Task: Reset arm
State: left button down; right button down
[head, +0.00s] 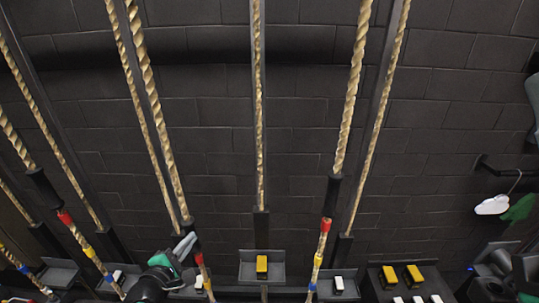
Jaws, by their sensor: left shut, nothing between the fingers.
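My left gripper (185,246) is in the lower left of the head view, at the end of my black and green arm. Its grey fingers are shut with nothing between them and point up and to the right. It is in front of a rope with a red band and above a small shelf with a white block (199,282). A yellow button block (262,267) sits on the grey middle shelf (246,271), to the right of the gripper and apart from it. My right gripper does not show.
Thick ropes (258,110) hang before the dark brick wall (440,110). A black panel at the lower right carries two yellow blocks (414,275) and white ones. A white block (339,284) is on another shelf. White and green gloves (492,205) hang at the right.

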pick_arm(q)
jog(key=s+d+r+m+t+h, duration=0.1)
jog(key=s+d+r+m+t, duration=0.15)
jog(key=r, duration=0.75)
jog(key=s+d+r+m+t, duration=0.1)
jog(key=d+r+m+t, duration=0.15)
jog(key=r, duration=0.65)
jog(key=s+d+r+m+t+h, duration=0.15)
jog(key=r+m, duration=0.25)
jog(key=r, duration=0.6)
jog(key=s+a+r+m+t+y, duration=0.2)
jog(key=s+r+m+t, duration=0.4)
jog(key=s+r+m, duration=0.7)
jog(key=shift+s+r+y, duration=0.45)
jog(key=shift+s+r, duration=1.5)
jog(key=shift+s, duration=1.5)
jog(key=shift+a, duration=0.1)
